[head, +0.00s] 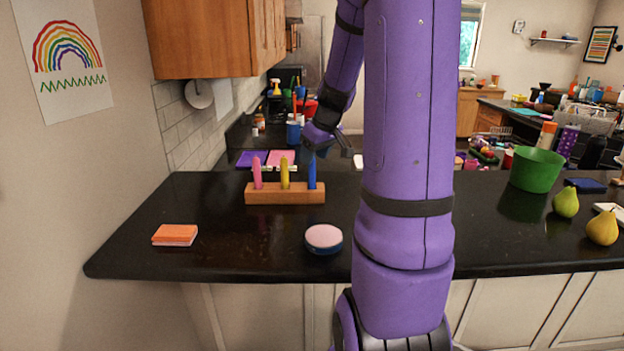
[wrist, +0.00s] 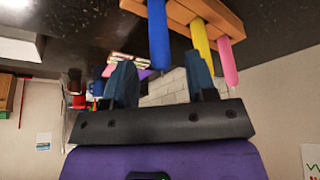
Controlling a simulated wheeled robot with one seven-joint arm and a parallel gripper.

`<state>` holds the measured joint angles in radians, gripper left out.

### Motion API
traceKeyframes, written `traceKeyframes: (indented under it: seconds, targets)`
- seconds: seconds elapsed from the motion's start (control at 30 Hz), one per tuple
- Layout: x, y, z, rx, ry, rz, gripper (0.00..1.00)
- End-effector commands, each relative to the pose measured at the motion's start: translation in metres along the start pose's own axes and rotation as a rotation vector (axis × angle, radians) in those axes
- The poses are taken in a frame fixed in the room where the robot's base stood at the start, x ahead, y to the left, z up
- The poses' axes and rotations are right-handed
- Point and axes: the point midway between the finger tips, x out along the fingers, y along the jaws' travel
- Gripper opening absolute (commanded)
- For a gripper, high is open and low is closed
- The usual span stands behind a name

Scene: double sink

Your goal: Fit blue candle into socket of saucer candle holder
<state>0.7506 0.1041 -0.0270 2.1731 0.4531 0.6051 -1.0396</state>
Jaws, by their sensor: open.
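The blue candle (head: 311,174) stands upright at the right end of a wooden block (head: 284,197), beside a yellow candle (head: 284,173) and a pink candle (head: 257,173). My gripper (head: 333,142) is close above and a little right of the blue candle's top in the head view. In the wrist view my gripper (wrist: 162,62) is open and empty. The blue candle (wrist: 158,35) shows between its two fingers there; I cannot tell how deep it lies between them. I cannot make out a saucer candle holder; my arm hides part of the counter.
A round pink-topped item (head: 323,237) and an orange pad (head: 175,234) lie on the dark counter (head: 240,250). A green bucket (head: 537,169) and two pears (head: 566,202) stand at the right. The counter's front left is mostly clear.

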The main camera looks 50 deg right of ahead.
Motion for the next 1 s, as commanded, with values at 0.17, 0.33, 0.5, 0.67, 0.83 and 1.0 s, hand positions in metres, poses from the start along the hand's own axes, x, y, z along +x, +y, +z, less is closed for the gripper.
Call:
traceKeyframes:
  seconds: [0.17, 0.33, 0.5, 0.67, 0.83, 1.0]
  targets:
    - [0.025, -0.001, 0.004, 0.002, -0.004, -0.002, 0.52]
    - [0.044, -0.001, 0.003, 0.0, -0.003, -0.002, 0.52]
    - [0.049, -0.001, 0.003, 0.0, -0.001, 0.0, 0.52]
    - [0.048, -0.001, 0.003, 0.0, -0.001, 0.0, 0.47]
    - [0.048, -0.001, 0.003, 0.0, -0.001, 0.0, 0.08]
    - [0.048, -0.001, 0.003, 0.0, -0.001, 0.0, 0.0]
